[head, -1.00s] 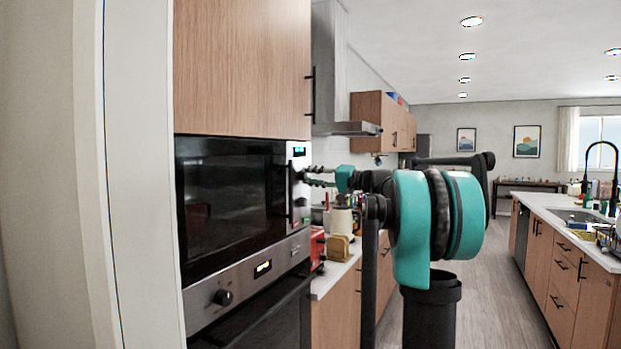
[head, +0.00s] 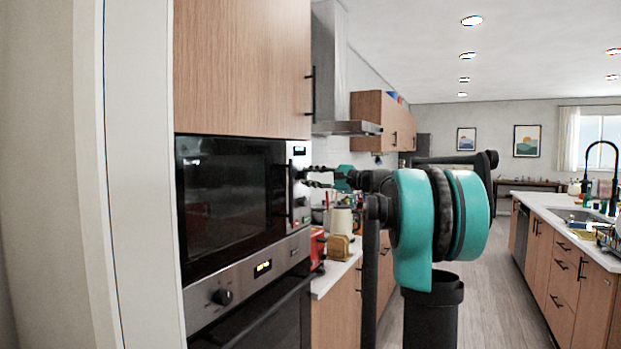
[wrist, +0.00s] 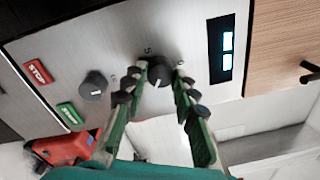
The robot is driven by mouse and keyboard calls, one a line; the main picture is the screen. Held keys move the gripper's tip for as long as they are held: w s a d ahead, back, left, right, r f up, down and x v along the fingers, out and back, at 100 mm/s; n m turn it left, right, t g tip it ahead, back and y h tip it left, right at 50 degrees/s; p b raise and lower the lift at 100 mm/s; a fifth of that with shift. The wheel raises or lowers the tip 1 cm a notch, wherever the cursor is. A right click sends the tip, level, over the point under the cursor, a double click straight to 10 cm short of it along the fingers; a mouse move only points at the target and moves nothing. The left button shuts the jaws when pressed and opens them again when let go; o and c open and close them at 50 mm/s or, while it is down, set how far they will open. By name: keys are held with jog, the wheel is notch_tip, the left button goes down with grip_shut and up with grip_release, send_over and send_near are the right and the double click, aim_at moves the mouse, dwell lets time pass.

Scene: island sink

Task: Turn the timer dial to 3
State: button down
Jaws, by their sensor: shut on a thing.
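A dark round dial (wrist: 160,70) sits on the silver microwave panel in the wrist view. A white mark shows at its lower edge; a 5 is printed at its upper left, and a digit at its right is hard to read. My gripper (wrist: 162,80) has its two green and black fingers on either side of this dial, shut on it. In the head view my gripper (head: 308,176) reaches the panel at the microwave's (head: 228,190) right side, fingers one above the other. The dial is too small to make out there. A second dark dial (wrist: 93,86) stands beside it, untouched.
A lit display (wrist: 222,50) is beside the held dial. A red stop button (wrist: 38,73) and a green button (wrist: 68,113) lie beyond the second dial. The microwave's black handle (head: 290,192) stands close by. An oven knob (head: 222,297) is below.

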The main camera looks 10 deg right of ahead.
jog(key=shift+m, duration=2)
jog(key=c, duration=1.2)
grip_release()
jog(key=shift+d, duration=0.1)
jog(key=v, duration=1.2)
jog(key=shift+s, duration=0.15)
